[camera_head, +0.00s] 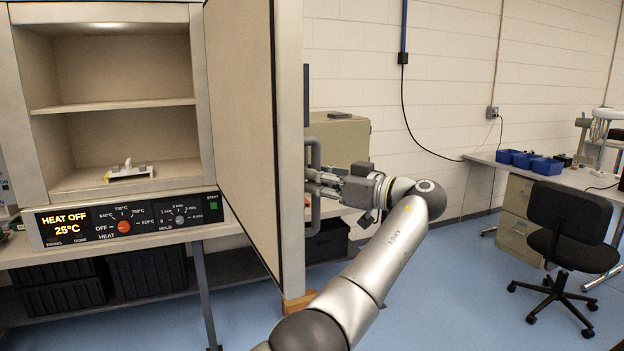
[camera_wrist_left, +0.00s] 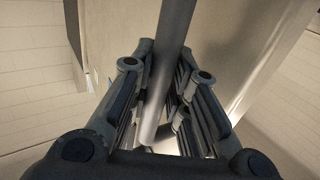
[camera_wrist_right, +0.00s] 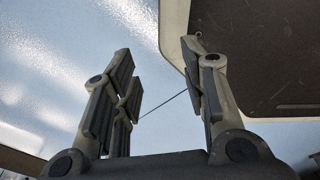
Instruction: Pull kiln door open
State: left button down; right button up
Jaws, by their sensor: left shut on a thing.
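The kiln door (camera_head: 245,120) stands swung wide open, roughly at a right angle to the kiln front (camera_head: 20,100), and the shelved chamber is in plain view. Its grey bar handle (camera_head: 314,205) is on the door's outer face. My left gripper (camera_head: 318,183) is shut on the handle. In the left wrist view the grey bar (camera_wrist_left: 165,75) runs between the fingers (camera_wrist_left: 160,90). My right gripper (camera_wrist_right: 165,90) shows only in its own wrist view, with its fingers apart and nothing between them.
A small white object (camera_head: 130,171) sits on the chamber floor. The control panel (camera_head: 125,222) reads HEAT OFF, 25°C. Black crates (camera_head: 150,275) stand under the bench. A black chair (camera_head: 570,235) and a desk are at the right. Blue floor (camera_head: 470,290) is clear between.

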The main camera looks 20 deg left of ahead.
pick_arm(q)
jog(key=shift+w+d, duration=0.15)
pick_arm(e)
jog(key=shift+a, duration=0.45)
pick_arm(q)
jog(key=c, duration=1.5)
grip_release()
jog(key=shift+o, duration=0.7)
jog(key=s+d, duration=0.1)
jog(key=d, duration=0.6)
jog(key=shift+s+d, duration=0.15)
pick_arm(e)
jog(key=shift+w+d, duration=0.2)
jog(key=shift+d, duration=0.15)
